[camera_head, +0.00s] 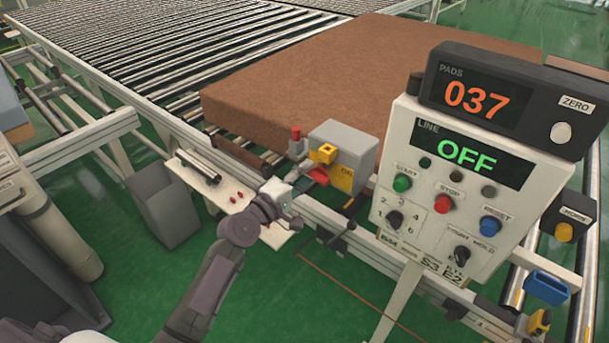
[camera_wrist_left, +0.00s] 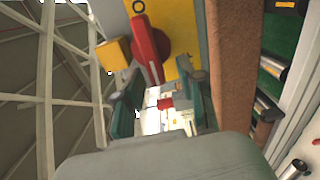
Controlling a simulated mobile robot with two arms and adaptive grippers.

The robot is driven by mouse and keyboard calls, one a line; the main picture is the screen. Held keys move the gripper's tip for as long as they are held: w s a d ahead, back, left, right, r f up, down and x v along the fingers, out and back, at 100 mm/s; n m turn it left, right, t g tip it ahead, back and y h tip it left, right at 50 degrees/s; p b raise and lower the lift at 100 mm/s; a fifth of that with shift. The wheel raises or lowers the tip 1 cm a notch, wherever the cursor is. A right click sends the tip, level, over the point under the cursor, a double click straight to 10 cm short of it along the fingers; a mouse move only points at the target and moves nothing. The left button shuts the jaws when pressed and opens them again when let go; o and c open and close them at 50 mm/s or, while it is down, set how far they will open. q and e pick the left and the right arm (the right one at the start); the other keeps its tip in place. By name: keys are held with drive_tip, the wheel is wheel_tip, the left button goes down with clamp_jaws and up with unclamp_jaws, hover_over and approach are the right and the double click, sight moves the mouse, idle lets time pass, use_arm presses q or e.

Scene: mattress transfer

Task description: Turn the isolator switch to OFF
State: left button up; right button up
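The isolator switch is a grey box (camera_head: 343,139) with a yellow face plate and a red handle (camera_head: 318,175), beside the conveyor rail. Its label (camera_head: 347,172) reads what looks like ON. My left gripper (camera_head: 296,196) is close in front of the handle. In the left wrist view the red handle (camera_wrist_left: 149,48) hangs down from its round hub across the yellow plate (camera_wrist_left: 177,36). The left fingers (camera_wrist_left: 160,98) are open, and the handle's lower end shows near the gap between them. I cannot tell whether they touch it. My right gripper is not in view.
A control panel (camera_head: 447,205) at right shows LINE OFF, with a 037 PADS display (camera_head: 477,101) above. A yellow block (camera_head: 322,153) sticks out by the handle. A brown pad (camera_head: 360,75) lies on the conveyor behind. A grey bin (camera_head: 163,205) stands left.

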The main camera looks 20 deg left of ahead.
use_arm(q)
drive_tip(key=v, duration=1.2)
